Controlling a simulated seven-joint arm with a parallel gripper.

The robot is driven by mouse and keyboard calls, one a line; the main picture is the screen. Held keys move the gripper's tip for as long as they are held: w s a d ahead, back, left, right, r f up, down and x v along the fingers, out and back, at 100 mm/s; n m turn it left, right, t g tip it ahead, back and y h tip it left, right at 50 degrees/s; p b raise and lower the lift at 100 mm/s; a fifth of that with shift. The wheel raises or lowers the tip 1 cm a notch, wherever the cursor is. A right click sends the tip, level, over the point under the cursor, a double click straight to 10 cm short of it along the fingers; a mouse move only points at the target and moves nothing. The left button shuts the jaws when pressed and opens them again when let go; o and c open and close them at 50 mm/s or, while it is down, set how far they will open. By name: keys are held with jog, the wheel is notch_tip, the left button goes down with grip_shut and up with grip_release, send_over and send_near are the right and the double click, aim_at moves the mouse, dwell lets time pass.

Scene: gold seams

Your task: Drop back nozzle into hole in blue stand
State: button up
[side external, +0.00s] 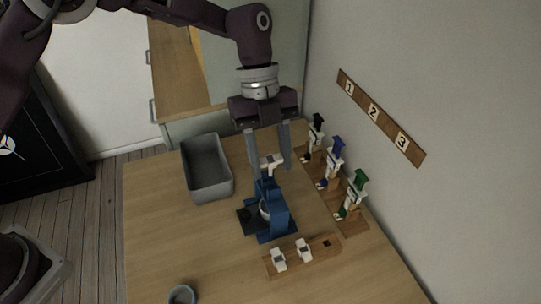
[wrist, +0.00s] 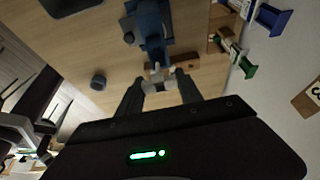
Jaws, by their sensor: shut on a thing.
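My gripper (side external: 271,163) points down and is shut on a white nozzle (side external: 272,160), just above the top of the blue stand (side external: 280,218). The side view does not settle whether nozzle and stand touch. In the wrist view the nozzle (wrist: 157,74) sits between my fingertips (wrist: 160,82), with the blue stand (wrist: 152,28) beyond it. The hole in the stand cannot be made out. A white cup-like thing (side external: 264,209) sits low in the stand, beside a black plate (side external: 248,220).
A wooden block (side external: 288,263) in front holds two white nozzles (side external: 279,260) and has one empty square hole. A grey bin (side external: 207,168) stands at the left. Black, blue (side external: 335,150) and green (side external: 358,185) tools stand along the right wall. A small round cup (side external: 181,295) is at the front.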

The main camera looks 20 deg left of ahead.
aim_at(271, 187)
jog(key=shift+f, duration=4.25)
dwell(1.8)
jog(key=o, duration=1.4)
jog(key=shift+v, duration=2.5)
jog(key=shift+d, duration=0.1)
